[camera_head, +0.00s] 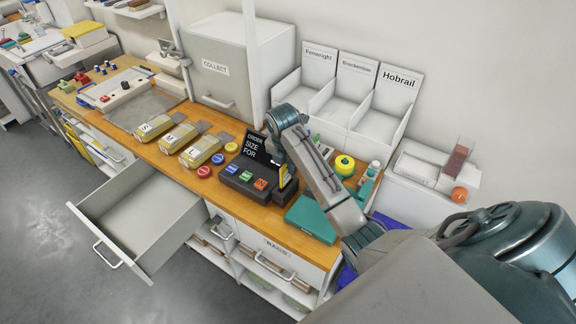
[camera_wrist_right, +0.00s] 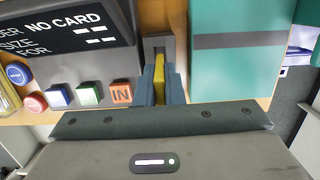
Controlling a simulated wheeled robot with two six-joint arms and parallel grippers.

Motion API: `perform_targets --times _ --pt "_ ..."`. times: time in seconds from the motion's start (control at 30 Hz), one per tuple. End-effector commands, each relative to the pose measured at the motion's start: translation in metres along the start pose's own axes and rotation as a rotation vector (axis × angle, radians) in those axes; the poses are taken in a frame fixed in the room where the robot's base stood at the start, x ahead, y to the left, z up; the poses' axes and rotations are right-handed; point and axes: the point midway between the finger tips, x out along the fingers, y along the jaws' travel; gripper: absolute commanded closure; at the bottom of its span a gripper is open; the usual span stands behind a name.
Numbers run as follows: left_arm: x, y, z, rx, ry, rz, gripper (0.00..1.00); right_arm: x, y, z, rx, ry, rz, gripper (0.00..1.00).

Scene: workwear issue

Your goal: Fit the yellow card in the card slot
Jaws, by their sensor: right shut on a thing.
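The yellow card (camera_wrist_right: 159,72) is upright, edge-on, between the fingers of my right gripper (camera_wrist_right: 159,92) in the right wrist view. The gripper is shut on it. The dark card slot housing (camera_wrist_right: 157,42) is directly beyond the card's far end; whether the card's tip is inside the slot I cannot tell. In the head view my right gripper (camera_head: 284,178) is over the right end of the dark console, with a bit of yellow card (camera_head: 282,176) showing. The console's screen (camera_wrist_right: 70,28) reads "NO CARD". My left gripper is not in view.
Coloured buttons (camera_wrist_right: 90,94) line the console's front left of the gripper. A teal box (camera_wrist_right: 235,50) lies close on its right. A yellow roll (camera_head: 344,165) and bottle stand behind. An open drawer (camera_head: 140,225) juts out at left.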

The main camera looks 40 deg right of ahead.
Motion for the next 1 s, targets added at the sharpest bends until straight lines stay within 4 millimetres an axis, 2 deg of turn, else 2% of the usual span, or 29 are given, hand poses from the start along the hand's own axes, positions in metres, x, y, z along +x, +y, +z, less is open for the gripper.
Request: perform_targets --times 0.57,1.0 --pt "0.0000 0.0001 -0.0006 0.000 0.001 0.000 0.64 0.0011 -0.0001 -0.0005 0.000 0.000 0.000 1.00" --pt "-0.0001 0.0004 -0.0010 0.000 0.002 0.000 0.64 0.0094 -0.0001 -0.0017 0.000 0.000 0.000 1.00"
